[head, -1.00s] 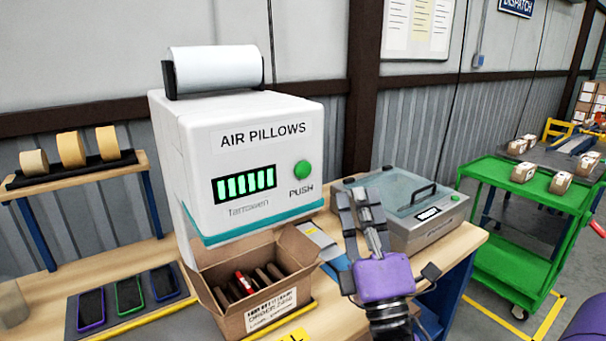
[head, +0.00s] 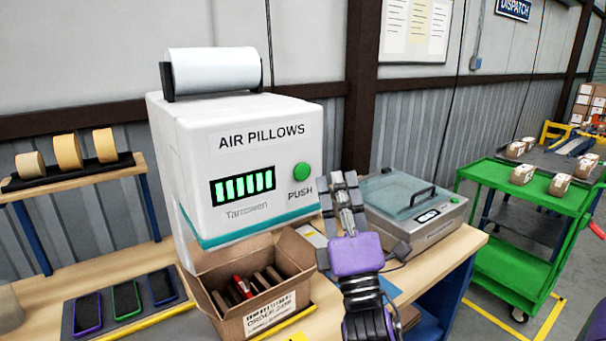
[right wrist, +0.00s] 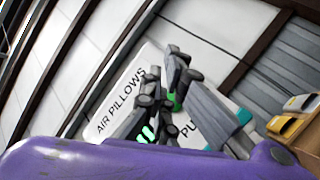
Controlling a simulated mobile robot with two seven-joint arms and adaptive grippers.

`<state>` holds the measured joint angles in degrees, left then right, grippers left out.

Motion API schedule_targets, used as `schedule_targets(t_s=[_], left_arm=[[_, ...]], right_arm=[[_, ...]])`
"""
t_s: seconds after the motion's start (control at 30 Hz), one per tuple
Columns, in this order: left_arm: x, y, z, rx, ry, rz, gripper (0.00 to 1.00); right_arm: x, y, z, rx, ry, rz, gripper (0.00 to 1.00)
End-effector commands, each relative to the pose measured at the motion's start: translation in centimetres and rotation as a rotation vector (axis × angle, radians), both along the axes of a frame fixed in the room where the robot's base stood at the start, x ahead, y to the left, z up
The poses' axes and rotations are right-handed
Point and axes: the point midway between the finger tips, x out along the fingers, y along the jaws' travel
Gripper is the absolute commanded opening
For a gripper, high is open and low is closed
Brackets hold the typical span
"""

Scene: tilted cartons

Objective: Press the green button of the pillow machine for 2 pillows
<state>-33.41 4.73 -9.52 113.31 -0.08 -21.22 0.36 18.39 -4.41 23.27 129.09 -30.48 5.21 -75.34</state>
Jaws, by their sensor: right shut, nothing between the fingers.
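The white pillow machine (head: 235,160) stands on the workbench, with "AIR PILLOWS" on its front and a lit green bar display (head: 243,187). Its round green button (head: 301,172) sits at the right of the front face, above the word "PUSH". My right gripper (head: 338,180) is shut and empty, pointing up, just right of the button and apart from it in the head view. In the right wrist view the fingers (right wrist: 170,85) partly hide the green button (right wrist: 176,102) and the display. My left gripper is not in view.
An open carton (head: 255,312) with brown items and one red item stands below the machine. A grey sealing machine (head: 428,222) is behind and right of my gripper. Phones (head: 127,299) lie on a mat at left. A green cart (head: 520,255) stands at right.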

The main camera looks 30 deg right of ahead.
Motion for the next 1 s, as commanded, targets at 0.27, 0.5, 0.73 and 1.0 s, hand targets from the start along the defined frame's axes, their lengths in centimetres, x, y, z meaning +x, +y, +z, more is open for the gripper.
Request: schedule_targets(t_s=[0.27, 0.5, 0.73, 1.0], left_arm=[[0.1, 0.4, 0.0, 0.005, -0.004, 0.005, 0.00], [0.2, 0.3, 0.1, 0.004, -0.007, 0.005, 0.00], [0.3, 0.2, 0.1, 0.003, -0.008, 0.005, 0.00], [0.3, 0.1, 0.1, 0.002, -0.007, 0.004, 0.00]], right_arm=[[2.5, 0.2, 0.0, 0.000, -0.001, 0.000, 0.00], [2.8, 0.2, 0.0, -0.001, -0.001, 0.000, 0.00], [2.8, 0.2, 0.0, -0.001, 0.000, -0.001, 0.00], [2.8, 0.2, 0.0, -0.001, 0.000, -0.001, 0.00]])
